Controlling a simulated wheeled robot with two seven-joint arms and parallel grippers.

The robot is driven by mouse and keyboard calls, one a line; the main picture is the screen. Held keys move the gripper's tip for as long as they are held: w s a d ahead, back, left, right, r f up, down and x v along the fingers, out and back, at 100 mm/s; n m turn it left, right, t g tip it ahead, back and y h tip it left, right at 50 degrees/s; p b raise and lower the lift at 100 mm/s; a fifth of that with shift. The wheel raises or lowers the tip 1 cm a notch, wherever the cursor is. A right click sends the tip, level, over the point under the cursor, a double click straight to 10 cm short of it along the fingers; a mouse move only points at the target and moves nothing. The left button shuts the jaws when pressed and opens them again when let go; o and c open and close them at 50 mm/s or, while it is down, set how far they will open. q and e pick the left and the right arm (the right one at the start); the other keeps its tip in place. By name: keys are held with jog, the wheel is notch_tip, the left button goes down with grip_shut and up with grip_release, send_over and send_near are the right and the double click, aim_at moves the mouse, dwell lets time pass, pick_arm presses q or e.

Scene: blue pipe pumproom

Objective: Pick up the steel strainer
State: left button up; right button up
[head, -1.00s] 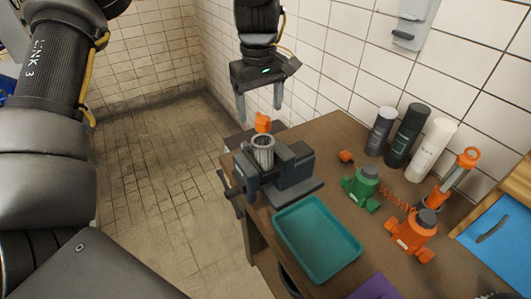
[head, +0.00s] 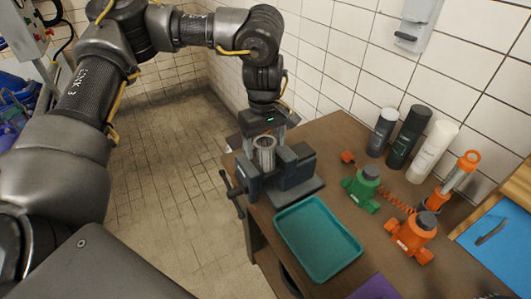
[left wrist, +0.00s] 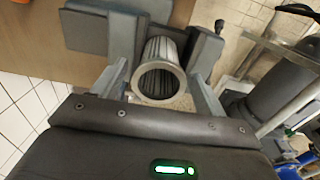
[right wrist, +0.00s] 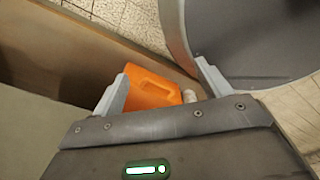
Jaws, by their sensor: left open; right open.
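The steel strainer (head: 265,150) is a ribbed metal cylinder with a round open rim. It stands upright between the jaws of the grey bench vise (head: 298,178); I cannot tell how tightly they hold it. My left gripper (head: 262,133) is open and low, just behind the strainer in the head view. In the left wrist view the strainer (left wrist: 161,70) lies between the spread fingers, rim facing the camera, with a gap on each side. My right gripper (right wrist: 162,70) is open and shows only in the right wrist view, near an orange container (right wrist: 150,90).
The vise sits at the bench's left corner. A teal tray (head: 318,240) lies in front of it. A green pump-like part (head: 362,188), an orange one (head: 413,236) and bottles (head: 407,135) stand to the right. A tiled wall rises behind.

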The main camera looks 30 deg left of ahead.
pick_arm(q)
jog(key=shift+s+f, duration=0.1)
jog(key=c, duration=1.1)
jog(key=shift+r+p, duration=8.05)
jog(key=shift+r, duration=0.95)
